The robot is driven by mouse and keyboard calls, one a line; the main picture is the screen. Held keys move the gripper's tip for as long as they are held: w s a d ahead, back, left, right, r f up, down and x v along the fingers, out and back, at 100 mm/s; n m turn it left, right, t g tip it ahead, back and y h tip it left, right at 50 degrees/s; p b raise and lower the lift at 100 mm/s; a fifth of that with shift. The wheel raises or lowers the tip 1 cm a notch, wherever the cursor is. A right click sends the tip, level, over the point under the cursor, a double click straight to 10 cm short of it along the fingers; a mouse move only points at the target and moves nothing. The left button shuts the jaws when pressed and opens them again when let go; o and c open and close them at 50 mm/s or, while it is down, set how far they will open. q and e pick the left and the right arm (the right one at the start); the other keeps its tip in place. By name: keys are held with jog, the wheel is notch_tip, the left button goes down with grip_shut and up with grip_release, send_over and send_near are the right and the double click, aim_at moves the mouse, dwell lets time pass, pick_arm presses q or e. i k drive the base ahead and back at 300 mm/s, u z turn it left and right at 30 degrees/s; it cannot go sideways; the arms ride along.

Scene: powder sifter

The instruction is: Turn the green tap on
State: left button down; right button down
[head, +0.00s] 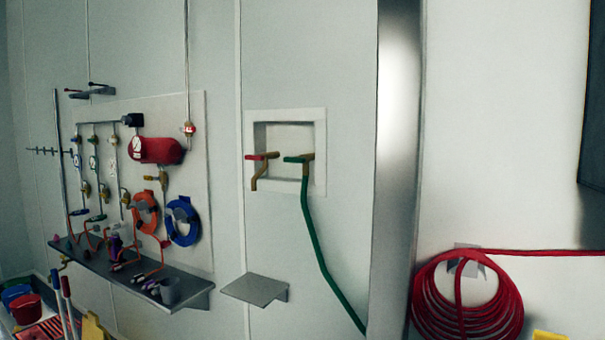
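The green tap (298,159) sits in a white-framed square recess in the wall, right of the middle of the recess. Its green handle points left, roughly level. A green hose (317,243) hangs from its outlet and runs down to the right. Left of it in the same recess is a red-handled tap (262,156) with a bare brass spout. Neither of my grippers shows in the head view. I cannot tell from this picture whether water runs through the green hose.
A small grey shelf (254,289) juts out below the recess. A steel column (398,170) stands to the right, with a coiled red hose (466,300) beyond it. On the left, a panel of gauges and hoses hangs above a long grey shelf (195,300).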

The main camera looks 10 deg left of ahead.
aim_at(300, 159)
jog(key=u, duration=1.95)
jog(key=i, duration=2.05)
jog(key=z, duration=3.2)
